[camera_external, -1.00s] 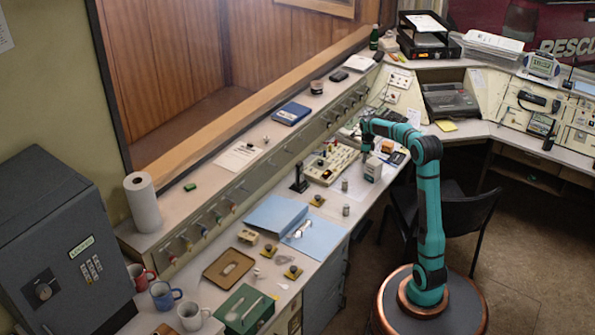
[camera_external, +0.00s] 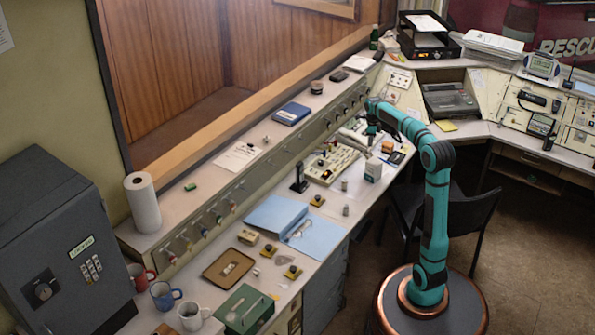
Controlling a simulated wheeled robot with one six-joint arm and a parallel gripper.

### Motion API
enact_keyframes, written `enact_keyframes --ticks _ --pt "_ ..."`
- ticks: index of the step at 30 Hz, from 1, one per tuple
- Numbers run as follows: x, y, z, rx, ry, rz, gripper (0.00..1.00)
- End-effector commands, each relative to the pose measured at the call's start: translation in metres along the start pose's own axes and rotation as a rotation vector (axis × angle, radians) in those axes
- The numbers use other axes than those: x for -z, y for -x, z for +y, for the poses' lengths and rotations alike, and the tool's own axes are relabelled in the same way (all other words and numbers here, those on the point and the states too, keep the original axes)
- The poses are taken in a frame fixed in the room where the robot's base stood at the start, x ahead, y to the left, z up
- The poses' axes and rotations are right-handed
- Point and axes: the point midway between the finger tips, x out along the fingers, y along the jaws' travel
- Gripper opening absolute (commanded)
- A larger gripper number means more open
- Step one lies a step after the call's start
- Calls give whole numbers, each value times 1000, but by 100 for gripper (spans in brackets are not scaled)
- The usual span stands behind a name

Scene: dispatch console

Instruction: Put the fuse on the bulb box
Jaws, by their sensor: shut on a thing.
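My gripper (camera_external: 371,131) hangs over the far part of the long desk, beyond the switch panel. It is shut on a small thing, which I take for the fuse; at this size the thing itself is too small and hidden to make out. A small pale upright box (camera_external: 373,171), which looks like the bulb box, stands on the desk to the right of the switch panel. Its top looks bare. My gripper is behind it in the picture and apart from it.
A small orange-brown box (camera_external: 388,146) stands close behind the pale box. The switch panel (camera_external: 331,164) lies to its left. Small metal cylinders (camera_external: 345,210) stand nearer on the desk. A black stand (camera_external: 299,178) rises left of the panel. A blue folder (camera_external: 312,236) lies open nearer.

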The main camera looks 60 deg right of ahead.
Motion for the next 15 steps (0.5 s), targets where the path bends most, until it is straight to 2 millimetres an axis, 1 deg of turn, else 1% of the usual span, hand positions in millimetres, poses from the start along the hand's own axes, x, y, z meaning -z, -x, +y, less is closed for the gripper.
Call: enact_keyframes --ticks 1,6,10,13,15 --pt "5 12 12 3 13 -2 3" --pt "20 40 46 2 51 -2 3" --pt "29 54 64 1 72 -1 3" --pt "32 60 72 0 82 -1 3" --pt "34 60 75 0 86 0 3"
